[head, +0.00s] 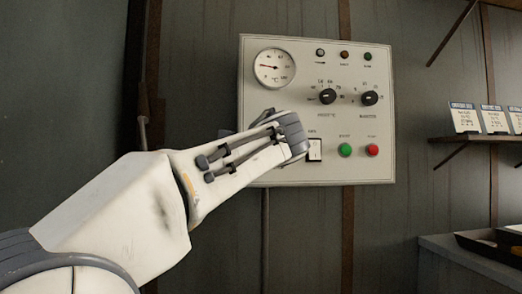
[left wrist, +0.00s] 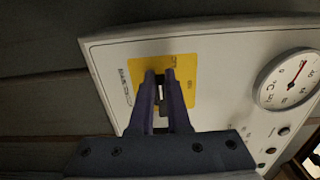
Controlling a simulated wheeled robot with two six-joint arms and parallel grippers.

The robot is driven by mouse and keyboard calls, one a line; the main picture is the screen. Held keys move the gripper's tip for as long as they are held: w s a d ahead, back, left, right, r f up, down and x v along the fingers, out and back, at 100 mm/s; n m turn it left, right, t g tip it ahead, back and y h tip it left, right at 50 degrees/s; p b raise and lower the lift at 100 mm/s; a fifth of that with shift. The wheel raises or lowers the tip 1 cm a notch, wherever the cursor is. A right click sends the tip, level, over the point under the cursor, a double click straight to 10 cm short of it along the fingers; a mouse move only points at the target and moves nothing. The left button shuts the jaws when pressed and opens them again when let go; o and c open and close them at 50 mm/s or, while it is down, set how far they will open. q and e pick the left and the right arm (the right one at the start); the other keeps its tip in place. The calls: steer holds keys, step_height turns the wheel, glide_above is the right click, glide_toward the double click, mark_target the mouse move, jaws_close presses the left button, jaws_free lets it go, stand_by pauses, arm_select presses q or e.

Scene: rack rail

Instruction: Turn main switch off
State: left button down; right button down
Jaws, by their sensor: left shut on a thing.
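The control panel (head: 310,200) is a pale box on the wall. In the left wrist view, the panel (left wrist: 225,70) carries a yellow plate (left wrist: 185,66) with a small dark switch handle, the main switch (left wrist: 160,92), in its middle. My left gripper (left wrist: 160,74) is shut on this handle, one finger on each side. In the head view my left gripper (head: 290,138) is against the panel's lower left part and hides the main switch and yellow plate. Which way the handle points is hard to tell between the fingers. My right gripper is in neither view.
The panel also has a round gauge (head: 274,67), two black knobs (head: 327,96), three small lamps, a white rocker switch (head: 314,149), a green button (head: 345,150) and a red button (head: 372,150). A shelf with cards (head: 465,118) and a bench (head: 470,262) stand right.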

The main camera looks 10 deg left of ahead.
arm_select(q)
steer(key=shift+w+d+f, duration=0.15)
steer(key=shift+w+d, duration=0.05)
steer(key=shift+d, duration=0.3)
steer(key=c, duration=0.6)
jaws_free()
steer(key=shift+h, duration=0.3)
steer(key=shift+o, duration=0.4)
steer(key=shift+w+d+f, duration=0.1)
steer(key=shift+d, duration=0.1)
steer(key=b+v, duration=0.1)
steer(key=v, duration=0.9)
steer(key=shift+s, duration=0.3)
steer(key=shift+a, duration=0.15)
